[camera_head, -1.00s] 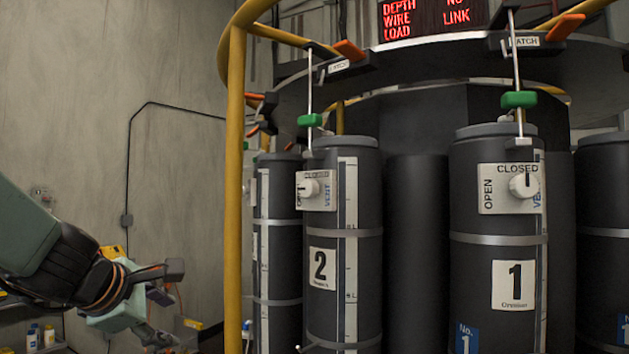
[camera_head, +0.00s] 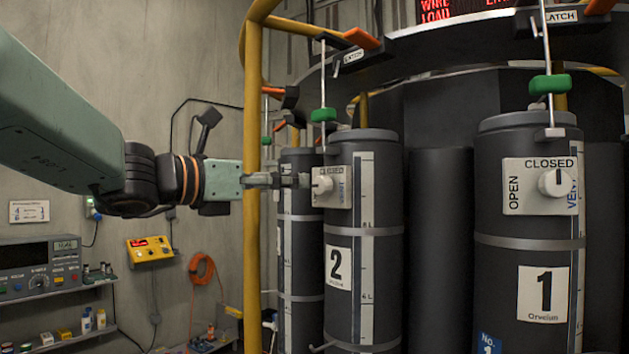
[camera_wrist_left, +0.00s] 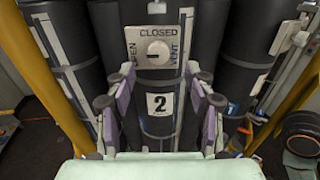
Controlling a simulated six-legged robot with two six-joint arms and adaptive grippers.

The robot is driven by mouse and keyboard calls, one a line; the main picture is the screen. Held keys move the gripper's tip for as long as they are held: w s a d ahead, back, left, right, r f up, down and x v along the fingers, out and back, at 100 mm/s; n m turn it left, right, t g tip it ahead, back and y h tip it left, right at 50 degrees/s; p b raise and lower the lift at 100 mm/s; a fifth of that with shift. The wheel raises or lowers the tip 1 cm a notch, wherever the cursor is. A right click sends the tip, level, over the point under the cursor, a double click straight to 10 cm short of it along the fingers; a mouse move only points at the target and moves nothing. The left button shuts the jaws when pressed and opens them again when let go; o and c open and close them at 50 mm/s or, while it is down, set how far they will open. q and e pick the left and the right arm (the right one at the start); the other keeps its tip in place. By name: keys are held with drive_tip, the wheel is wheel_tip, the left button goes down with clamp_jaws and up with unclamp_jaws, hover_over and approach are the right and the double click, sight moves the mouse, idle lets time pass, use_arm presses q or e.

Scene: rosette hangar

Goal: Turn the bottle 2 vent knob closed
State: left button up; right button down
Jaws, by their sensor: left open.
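Bottle 2 (camera_head: 335,300) is a dark upright cylinder with a "2" label. Its vent knob (camera_head: 321,185) is a round white dial on a pale plate (camera_head: 345,192) near the bottle's top. In the left wrist view the knob (camera_wrist_left: 158,51) sits below the word CLOSED, with OPEN to its left. Its dark mark looks roughly level, towards OPEN. My left gripper (camera_head: 300,181) is level in front of the plate, its tips close to the knob. In the left wrist view its fingers (camera_wrist_left: 160,97) are spread and empty, with the knob above them in the picture. Contact cannot be told. My right gripper is out of view.
A yellow post (camera_head: 252,260) stands just behind my left wrist. Bottle 1 (camera_head: 500,280), with its own vent knob (camera_head: 555,182), stands to the right. A green-handled rod (camera_head: 323,115) hangs above bottle 2. A shelf of instruments (camera_head: 60,287) is at far left.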

sight(318, 184)
use_arm(q)
drive_tip(key=x, duration=0.3)
drive_tip(key=p+x, duration=0.1)
drive_tip(key=x, duration=0.1)
drive_tip(key=shift+w+f+p, duration=0.15)
drive_tip(key=shift+w+p, duration=0.15)
drive_tip(key=shift+w, duration=0.2)
drive_tip(key=shift+d, duration=0.65)
drive_tip(key=shift+a, duration=0.3)
drive_tip(key=shift+w, duration=0.3)
drive_tip(key=shift+c, duration=1.4)
drive_tip(key=shift+s+d, duration=0.2)
drive_tip(key=shift+d, duration=0.05)
drive_tip(key=c, duration=0.4)
drive_tip(key=shift+w+a, duration=0.1)
clamp_jaws()
